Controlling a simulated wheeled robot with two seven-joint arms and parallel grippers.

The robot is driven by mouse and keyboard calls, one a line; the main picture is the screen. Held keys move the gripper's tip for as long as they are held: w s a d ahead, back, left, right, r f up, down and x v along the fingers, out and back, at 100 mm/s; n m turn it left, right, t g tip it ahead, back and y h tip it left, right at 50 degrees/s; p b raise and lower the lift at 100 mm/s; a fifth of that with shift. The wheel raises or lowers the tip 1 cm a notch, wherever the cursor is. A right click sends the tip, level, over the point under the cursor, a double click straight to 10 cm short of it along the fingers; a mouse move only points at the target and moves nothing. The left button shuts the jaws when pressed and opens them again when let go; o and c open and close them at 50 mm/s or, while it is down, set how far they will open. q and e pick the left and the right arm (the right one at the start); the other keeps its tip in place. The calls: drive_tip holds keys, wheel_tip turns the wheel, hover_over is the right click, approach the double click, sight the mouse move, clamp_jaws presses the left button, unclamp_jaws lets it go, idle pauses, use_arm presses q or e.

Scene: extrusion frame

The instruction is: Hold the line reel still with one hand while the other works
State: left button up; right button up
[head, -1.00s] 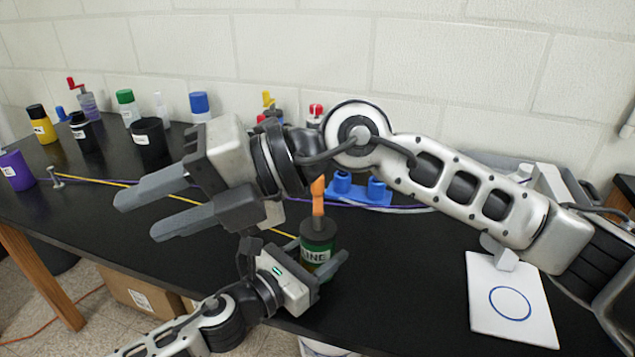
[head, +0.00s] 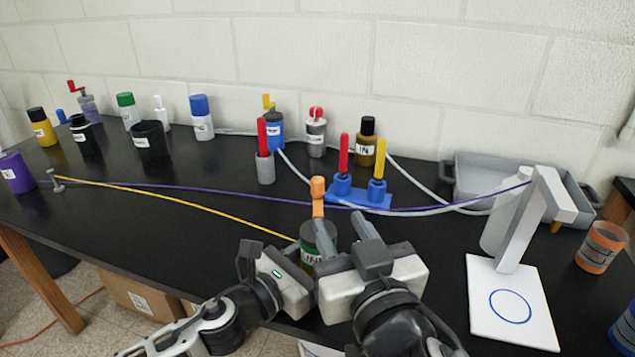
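The line reel (head: 319,229) is a dark green drum with a partly covered label and an upright orange handle (head: 318,190), near the table's front edge. A yellow line (head: 190,202) runs from it to a small post (head: 57,182) at the left. My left gripper (head: 313,262) is at the reel's lower front and appears shut on it; its fingers are largely hidden now. My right gripper (head: 350,238) is open and empty, just right of the reel, its grey fingers pointing away from me. Whether it touches the reel is unclear.
A blue holder (head: 358,197) with red and yellow sticks stands behind the reel. A purple line (head: 440,209) crosses behind it to a white stand (head: 540,210). Several bottles line the back. A white plate with a blue circle (head: 483,318) lies right. The left-middle table is mostly clear.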

sight(320, 188)
drive_tip(key=x, duration=1.2)
drive_tip(key=shift+d+f, duration=0.1)
drive_tip(key=shift+s, duration=0.1)
clamp_jaws()
